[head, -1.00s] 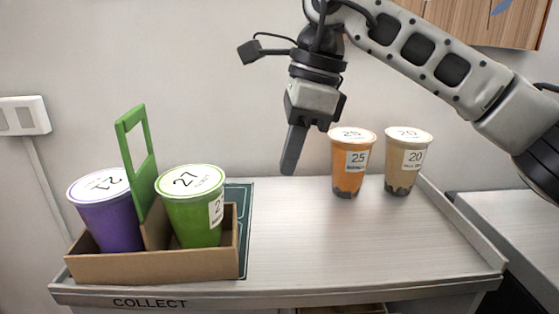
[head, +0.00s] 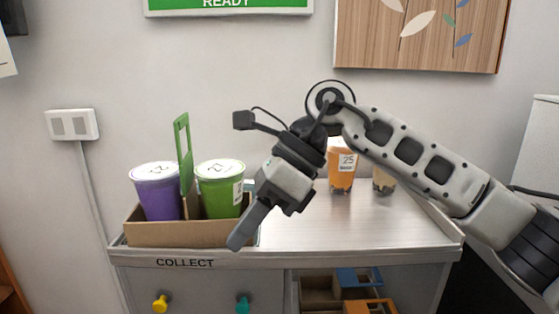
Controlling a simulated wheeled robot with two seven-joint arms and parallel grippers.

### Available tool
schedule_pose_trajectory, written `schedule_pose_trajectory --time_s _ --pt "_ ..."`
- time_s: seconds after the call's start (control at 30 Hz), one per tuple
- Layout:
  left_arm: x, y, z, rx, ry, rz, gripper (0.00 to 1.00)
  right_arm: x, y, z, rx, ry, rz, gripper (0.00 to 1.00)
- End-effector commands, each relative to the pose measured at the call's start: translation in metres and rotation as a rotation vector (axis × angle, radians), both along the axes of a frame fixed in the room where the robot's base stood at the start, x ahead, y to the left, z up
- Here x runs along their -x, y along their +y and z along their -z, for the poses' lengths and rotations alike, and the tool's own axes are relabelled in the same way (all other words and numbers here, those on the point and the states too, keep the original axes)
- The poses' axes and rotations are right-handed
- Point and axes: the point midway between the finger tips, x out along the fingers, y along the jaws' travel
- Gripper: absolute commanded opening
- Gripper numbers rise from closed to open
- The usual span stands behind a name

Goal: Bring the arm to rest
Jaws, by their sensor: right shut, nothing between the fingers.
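My right gripper (head: 242,236) is shut and empty. My right arm comes in from the right. The carrier has a green handle (head: 183,150) and holds a purple cup (head: 157,192) and a green cup (head: 219,190), both upright. My left gripper is out of the picture.
An orange cup (head: 341,168) stands at the back of the counter. A tan cup (head: 384,181) beside it is mostly hidden behind my arm. Below the counter are drawers with a yellow knob (head: 160,303) and a teal knob (head: 243,304), and an open shelf with trays (head: 352,290).

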Motion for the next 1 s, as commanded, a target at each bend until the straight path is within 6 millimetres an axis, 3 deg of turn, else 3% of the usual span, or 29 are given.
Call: schedule_pose_trajectory --time_s 0.17,0.33,0.47,0.57,0.67,0.77,0.87,0.93,0.97,1.0 --pt "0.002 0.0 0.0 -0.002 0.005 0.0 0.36 0.03 0.035 0.011 -0.26 0.24 0.023 0.0" --pt "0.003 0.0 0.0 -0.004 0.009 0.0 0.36 0.052 0.058 0.0 -0.618 0.63 0.144 0.0" --pt "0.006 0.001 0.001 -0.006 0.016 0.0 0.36 0.042 0.05 -0.01 -0.902 1.007 0.33 0.0" --pt "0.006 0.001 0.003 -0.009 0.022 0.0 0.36 0.021 0.027 -0.002 -1.087 1.304 0.515 0.0" --pt "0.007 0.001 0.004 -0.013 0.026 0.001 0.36 -0.003 -0.005 0.027 -1.24 1.602 0.734 0.0" --pt "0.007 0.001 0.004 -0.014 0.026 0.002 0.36 -0.019 -0.043 0.076 -1.359 1.895 0.985 0.0" --pt "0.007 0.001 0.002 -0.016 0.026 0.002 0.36 -0.018 -0.083 0.14 -1.44 2.176 1.263 0.0" --pt "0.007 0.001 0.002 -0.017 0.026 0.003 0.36 -0.005 -0.108 0.185 -1.468 2.351 1.458 0.0" --pt "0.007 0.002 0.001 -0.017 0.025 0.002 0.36 0.003 -0.118 0.204 1.398 -2.294 -1.46 0.0" --pt "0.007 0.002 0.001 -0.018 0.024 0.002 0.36 0.015 -0.13 0.228 1.3 -2.202 -1.452 0.0"
